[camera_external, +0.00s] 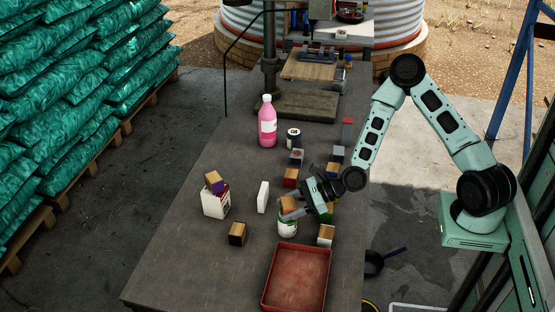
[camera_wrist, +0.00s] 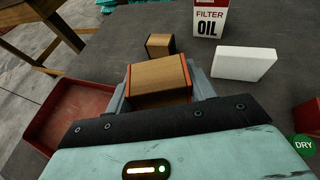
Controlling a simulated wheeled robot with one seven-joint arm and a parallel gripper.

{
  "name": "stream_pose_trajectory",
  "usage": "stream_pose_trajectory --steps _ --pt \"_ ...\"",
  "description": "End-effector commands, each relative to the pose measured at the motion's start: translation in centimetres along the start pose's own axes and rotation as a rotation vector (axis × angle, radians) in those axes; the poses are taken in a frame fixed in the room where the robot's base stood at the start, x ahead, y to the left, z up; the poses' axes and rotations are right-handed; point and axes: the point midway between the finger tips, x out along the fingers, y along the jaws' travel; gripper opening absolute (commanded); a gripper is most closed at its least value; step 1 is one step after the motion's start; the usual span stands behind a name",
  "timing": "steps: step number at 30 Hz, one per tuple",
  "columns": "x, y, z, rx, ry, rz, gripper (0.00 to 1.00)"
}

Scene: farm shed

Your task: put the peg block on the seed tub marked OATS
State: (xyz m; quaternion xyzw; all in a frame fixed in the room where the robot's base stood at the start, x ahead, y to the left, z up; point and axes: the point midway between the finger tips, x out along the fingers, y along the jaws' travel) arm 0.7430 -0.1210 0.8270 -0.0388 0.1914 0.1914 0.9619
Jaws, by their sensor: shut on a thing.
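My gripper (camera_external: 293,212) is shut on a wooden block with orange-red sides (camera_external: 287,204), the only likely peg block I can make out. The wrist view shows this block (camera_wrist: 158,80) between the two grey fingers. In the external view it appears directly over a white tub with a green band (camera_external: 287,228); I cannot tell whether they touch. The wrist view does not show this tub, which the block and gripper hide. A second white tub with a dark label (camera_external: 293,138) stands farther back. I cannot read OATS on either tub.
A red tray (camera_external: 266,290) lies at the near end of the table. A FILTER OIL carton (camera_wrist: 209,18) with a block on top, a white slab (camera_external: 263,197), a loose wooden block (camera_external: 237,233) and a pink bottle (camera_external: 267,125) stand left. Several blocks stand around the arm.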

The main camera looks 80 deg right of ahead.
Motion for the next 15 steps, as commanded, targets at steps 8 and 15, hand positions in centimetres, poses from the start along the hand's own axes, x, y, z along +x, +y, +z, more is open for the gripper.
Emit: stream_pose_trajectory --steps 8,15 --pt "0.05 -0.01 -0.11 0.001 0.000 0.000 0.76" --pt "-0.26 -0.04 0.26 0.001 0.000 -0.001 0.76"
